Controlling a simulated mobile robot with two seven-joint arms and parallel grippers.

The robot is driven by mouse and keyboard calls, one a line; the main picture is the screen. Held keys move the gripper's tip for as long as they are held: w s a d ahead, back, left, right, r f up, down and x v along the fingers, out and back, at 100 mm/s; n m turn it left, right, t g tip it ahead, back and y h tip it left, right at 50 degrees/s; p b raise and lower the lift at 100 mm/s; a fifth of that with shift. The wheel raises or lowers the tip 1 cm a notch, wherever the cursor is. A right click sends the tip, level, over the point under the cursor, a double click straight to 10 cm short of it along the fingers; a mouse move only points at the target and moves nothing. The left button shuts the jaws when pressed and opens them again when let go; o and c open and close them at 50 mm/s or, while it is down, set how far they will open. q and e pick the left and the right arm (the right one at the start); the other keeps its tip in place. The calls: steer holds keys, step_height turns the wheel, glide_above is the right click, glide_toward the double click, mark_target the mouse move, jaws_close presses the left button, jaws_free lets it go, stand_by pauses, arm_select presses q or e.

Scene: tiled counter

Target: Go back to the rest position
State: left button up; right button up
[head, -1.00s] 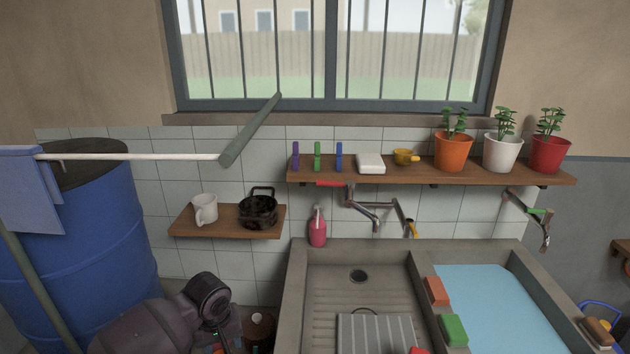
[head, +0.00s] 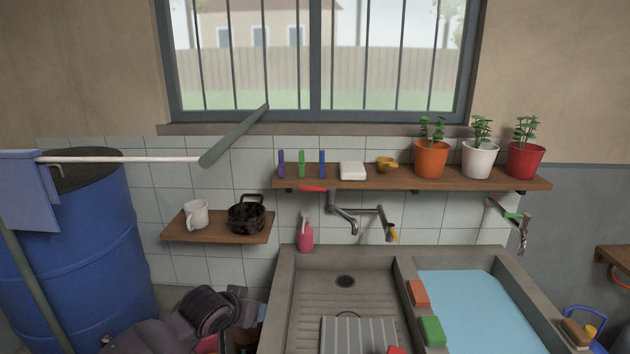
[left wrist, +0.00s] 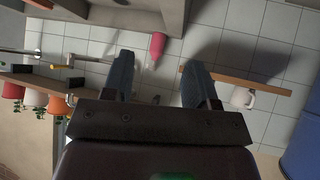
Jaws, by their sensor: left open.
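My left arm and gripper (head: 225,318) show low in the head view, left of the sink and below the small shelf. Its fingers are hard to make out there. In the left wrist view my left gripper (left wrist: 160,88) is open, its two dark fingers apart with nothing between them. Beyond the fingers are the tiled wall, a pink soap bottle (left wrist: 157,47) and a white mug (left wrist: 242,97). My right gripper is in neither view.
A concrete sink (head: 285,310) with a blue water basin (head: 475,310) stands right of the arm. A small shelf (head: 215,231) holds the mug (head: 195,214) and a dark pot (head: 246,213). A blue barrel (head: 85,255) stands left. A long shelf (head: 400,179) carries pots.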

arm_select(q)
steer(key=s+a+f+y+b, duration=0.1)
steer(key=s+a+f+b, duration=0.2)
steer(key=s+f, duration=0.5)
steer(key=s+a+f+n+t+y+b, duration=0.1)
steer(key=s+a+f+b, duration=0.2)
steer(key=s+a+f, duration=0.2)
steer(key=s+a+f+n+t+y+b, duration=0.1)
steer(key=s+a+f+b, duration=0.2)
steer(key=s+f, duration=0.9)
steer(key=s+a, duration=0.1)
steer(key=s, duration=0.5)
steer(key=shift+a+y, duration=0.4)
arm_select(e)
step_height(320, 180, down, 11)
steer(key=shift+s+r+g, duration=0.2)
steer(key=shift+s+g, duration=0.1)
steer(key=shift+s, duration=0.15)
